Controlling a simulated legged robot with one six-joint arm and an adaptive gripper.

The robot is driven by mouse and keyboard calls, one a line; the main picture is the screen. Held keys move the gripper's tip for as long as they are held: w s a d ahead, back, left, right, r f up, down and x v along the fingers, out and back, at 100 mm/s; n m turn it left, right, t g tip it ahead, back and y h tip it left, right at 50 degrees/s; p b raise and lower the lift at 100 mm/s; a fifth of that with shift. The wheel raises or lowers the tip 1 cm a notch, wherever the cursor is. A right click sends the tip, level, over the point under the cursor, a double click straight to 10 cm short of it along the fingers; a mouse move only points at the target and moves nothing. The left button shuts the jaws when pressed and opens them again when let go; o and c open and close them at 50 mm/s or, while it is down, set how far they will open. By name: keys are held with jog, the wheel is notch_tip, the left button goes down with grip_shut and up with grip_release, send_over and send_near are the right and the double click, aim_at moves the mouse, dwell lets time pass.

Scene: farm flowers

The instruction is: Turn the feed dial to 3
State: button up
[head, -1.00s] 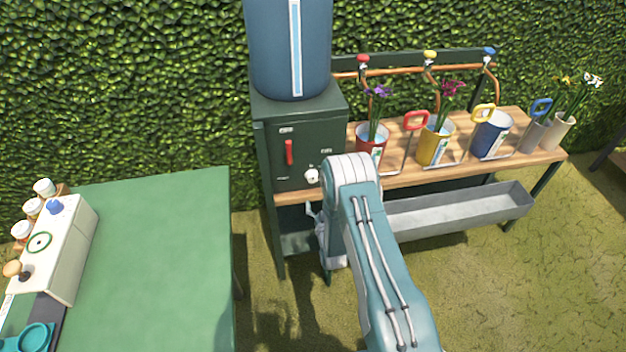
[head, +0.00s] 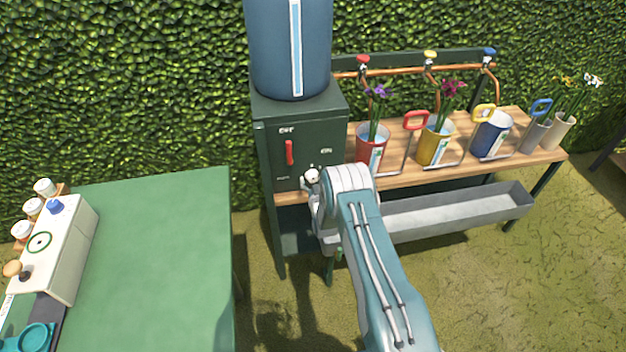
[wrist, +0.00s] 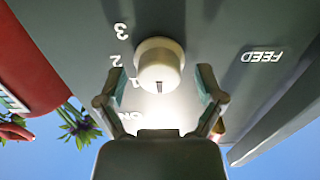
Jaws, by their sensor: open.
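The feed dial (wrist: 160,63) is a pale round knob on the dark green cabinet's front (head: 300,155). In the wrist view the printed 3, 2 and 1 lie to its left, at an angle, and FEED (wrist: 262,56) is printed to its right. A dark mark on the knob points down in that view, near none of the numbers but closest to the 1. My gripper (wrist: 160,78) is open, with one finger on each side of the dial's lower part. Gaps show between fingers and knob. In the head view my arm hides most of the gripper.
A red lever (head: 289,152) is on the cabinet, left of the dial, under a blue tank (head: 288,50). A bench (head: 400,178) with red, yellow and blue buckets stands right of it. A green table (head: 160,260) stands left. Open ground lies between.

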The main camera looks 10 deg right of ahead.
jog(key=c, duration=1.1)
jog(key=shift+c, duration=0.2)
